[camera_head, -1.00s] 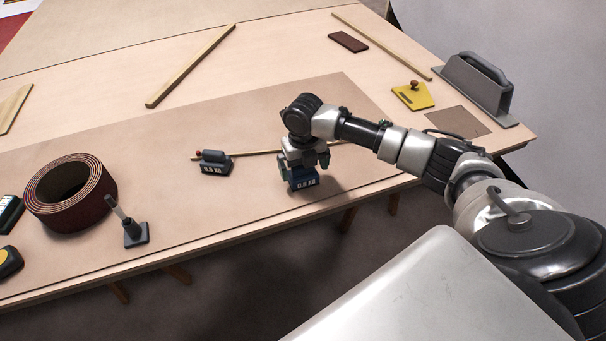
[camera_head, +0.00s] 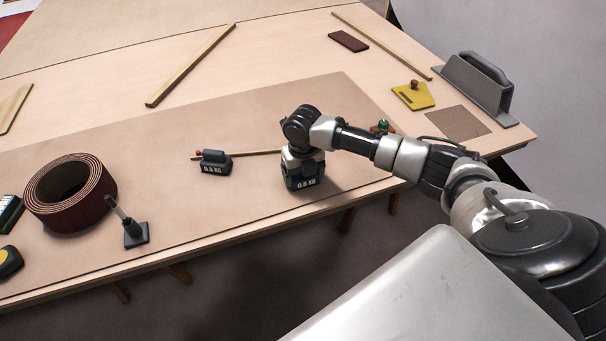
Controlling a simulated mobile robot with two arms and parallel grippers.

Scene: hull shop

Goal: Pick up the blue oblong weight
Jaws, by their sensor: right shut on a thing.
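The blue oblong weight (camera_head: 305,184) stands on the tan board near the table's front edge, with pale markings on its front face. It appears to rest on the board. My right gripper (camera_head: 303,172) points down from above and is shut on it, hiding its upper part. My left gripper is not in view.
A dark labelled weight (camera_head: 215,164) stands left of the gripper, by a thin wooden stick (camera_head: 262,152). Further left are a grey stand (camera_head: 134,234) and a dark red roll (camera_head: 68,218). A green-knobbed piece (camera_head: 383,126) lies behind my forearm. The board's middle back is clear.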

